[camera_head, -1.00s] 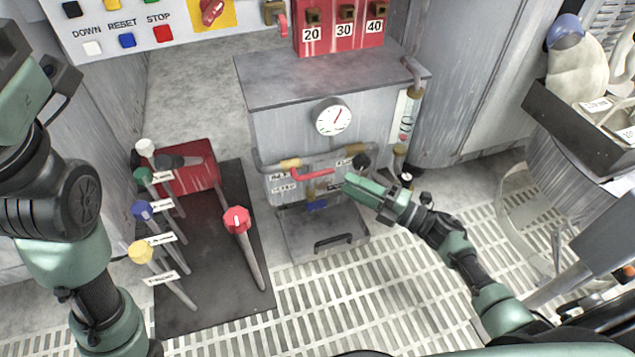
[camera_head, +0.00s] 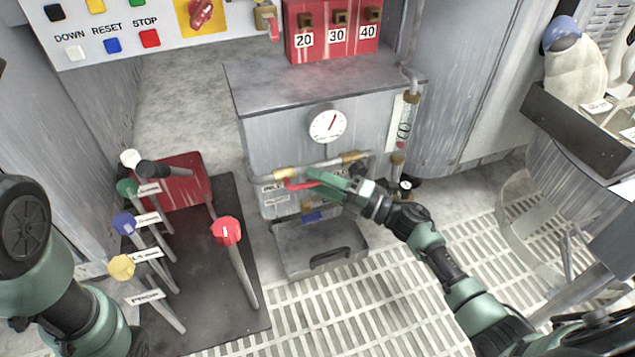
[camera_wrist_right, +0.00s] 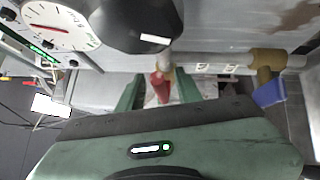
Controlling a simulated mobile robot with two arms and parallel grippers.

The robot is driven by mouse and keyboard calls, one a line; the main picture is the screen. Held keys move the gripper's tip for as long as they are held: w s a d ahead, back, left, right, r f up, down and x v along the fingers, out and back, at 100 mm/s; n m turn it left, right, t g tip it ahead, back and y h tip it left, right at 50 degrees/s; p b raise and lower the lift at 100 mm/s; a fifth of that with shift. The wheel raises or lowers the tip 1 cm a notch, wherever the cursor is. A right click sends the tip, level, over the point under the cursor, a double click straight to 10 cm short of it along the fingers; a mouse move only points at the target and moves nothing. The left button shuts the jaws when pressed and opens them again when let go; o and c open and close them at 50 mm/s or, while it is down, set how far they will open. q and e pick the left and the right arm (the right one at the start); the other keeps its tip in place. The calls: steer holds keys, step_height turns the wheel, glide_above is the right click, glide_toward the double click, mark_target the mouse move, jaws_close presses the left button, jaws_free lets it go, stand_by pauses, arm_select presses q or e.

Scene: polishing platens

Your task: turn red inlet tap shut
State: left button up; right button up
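The red inlet tap has a red lever handle (camera_head: 298,184) on the pipe across the front of the grey cabinet (camera_head: 285,143). The handle lies roughly along the pipe in the head view. My right gripper (camera_head: 314,180) is at the handle's right end and partly hides it. In the right wrist view the red handle (camera_wrist_right: 160,86) shows between the two green fingers of my right gripper (camera_wrist_right: 158,92). The fingers are apart, with a gap on each side of the handle. My left arm is at the left edge, its gripper out of view.
A round gauge (camera_head: 328,124) sits above the pipe, and a blue lever (camera_head: 312,217) below it. A grey drawer-like box (camera_head: 290,243) with a black handle is underneath. Several coloured-knob levers and a red-knobbed lever (camera_head: 226,232) stand left. Grating (camera_head: 400,285) is open floor.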

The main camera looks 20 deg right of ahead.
jaws_close()
stand_by(1.4)
